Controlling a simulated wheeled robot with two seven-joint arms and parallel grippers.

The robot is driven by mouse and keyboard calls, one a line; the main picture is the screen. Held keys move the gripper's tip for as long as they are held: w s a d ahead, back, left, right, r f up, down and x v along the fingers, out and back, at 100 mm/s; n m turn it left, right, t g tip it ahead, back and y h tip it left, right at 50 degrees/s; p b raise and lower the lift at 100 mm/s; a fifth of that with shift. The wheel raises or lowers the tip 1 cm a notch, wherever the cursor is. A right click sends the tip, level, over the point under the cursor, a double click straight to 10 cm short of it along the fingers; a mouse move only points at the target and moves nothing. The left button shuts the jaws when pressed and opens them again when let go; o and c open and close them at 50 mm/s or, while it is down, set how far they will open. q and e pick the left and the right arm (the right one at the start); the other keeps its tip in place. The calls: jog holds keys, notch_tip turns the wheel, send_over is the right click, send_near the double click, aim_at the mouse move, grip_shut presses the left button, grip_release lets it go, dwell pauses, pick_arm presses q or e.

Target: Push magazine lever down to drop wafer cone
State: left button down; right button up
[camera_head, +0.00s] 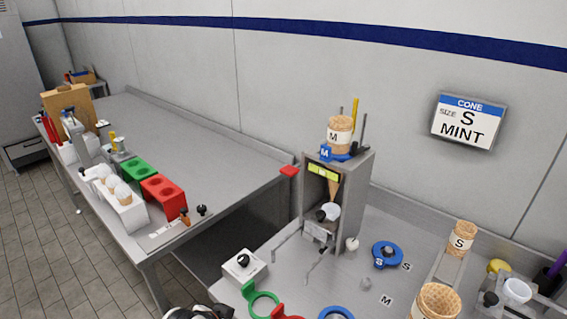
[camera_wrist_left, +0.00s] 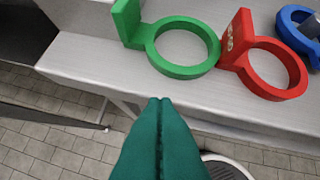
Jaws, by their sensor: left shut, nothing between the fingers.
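The cone magazine (camera_head: 366,175) is a grey upright box on the right-hand table in the head view. A wafer cone (camera_head: 341,124) marked M sits on its top at a blue M holder (camera_head: 326,153). A red lever tab (camera_head: 290,171) sticks out from its left side, near the top. A cone tip (camera_head: 334,186) hangs inside the open front. My left gripper (camera_wrist_left: 160,100) shows in the left wrist view, its green fingers shut and empty, in front of the table edge. It is apart from the lever. My right gripper is in neither view.
A green ring (camera_wrist_left: 213,50) and a red ring (camera_wrist_left: 298,80) lie at the table's front edge. A blue S ring (camera_head: 388,254) and a cone (camera_head: 462,238) marked S stand right of the magazine. The left table (camera_head: 190,130) is mostly clear.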

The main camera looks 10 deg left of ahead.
aim_at(299, 165)
pick_arm(q)
jog(key=shift+m+t+h, duration=0.3)
jog(key=shift+t+h, duration=0.3)
jog(key=shift+t, duration=0.3)
jog(key=w+r, duration=0.2)
jog(key=w, duration=0.1)
jog(key=w+r, duration=0.4)
jog(key=w, duration=0.1)
jog(key=shift+w+d+r, duration=0.2)
jog(key=shift+w+r, duration=0.1)
jog(key=w+r+t+h, duration=0.1)
jog(key=w+r, duration=0.3)
jog(key=r, duration=0.4)
jog(key=w+r+m+t+h, duration=0.1)
jog(key=w+r+t, duration=0.1)
jog(key=w+r, duration=0.3)
jog(key=w+r+m+t+h, duration=0.1)
jog(key=w+r, duration=0.3)
jog(key=r, duration=0.7)
jog(key=shift+w+t+h+p, duration=0.15)
jog(key=shift+t+h+p, duration=0.15)
jog(key=shift+h, duration=0.2)
jog(key=shift+w+d, duration=0.1)
jog(key=shift+d, duration=0.05)
